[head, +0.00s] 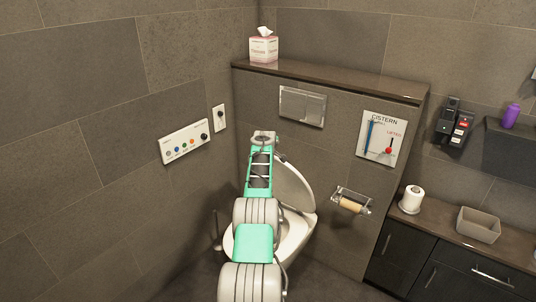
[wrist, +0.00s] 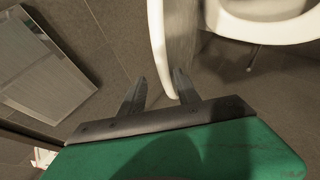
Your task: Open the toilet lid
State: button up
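The toilet (head: 296,236) stands against the far wall, partly hidden behind my arm. Its lid (head: 292,186) is raised and leans up toward the wall, showing its grey inner face. In the wrist view the lid (wrist: 158,40) is seen nearly edge-on, with the white seat and bowl (wrist: 268,28) to its right. My gripper (wrist: 158,88) is open, its two fingers apart. The lid's rim reaches down between the fingers, close to the right one; I cannot tell if they touch. In the head view my fingertips are hidden.
A flush plate (head: 302,106) is on the wall behind, below a ledge with a tissue box (head: 263,49). A paper holder (head: 350,202) is right of the toilet, then a dark cabinet (head: 440,270). A control panel (head: 185,141) is on the left wall.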

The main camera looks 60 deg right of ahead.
jog(key=shift+s+d, duration=0.2)
jog(key=shift+s, duration=0.15)
jog(key=shift+a+r, duration=0.1)
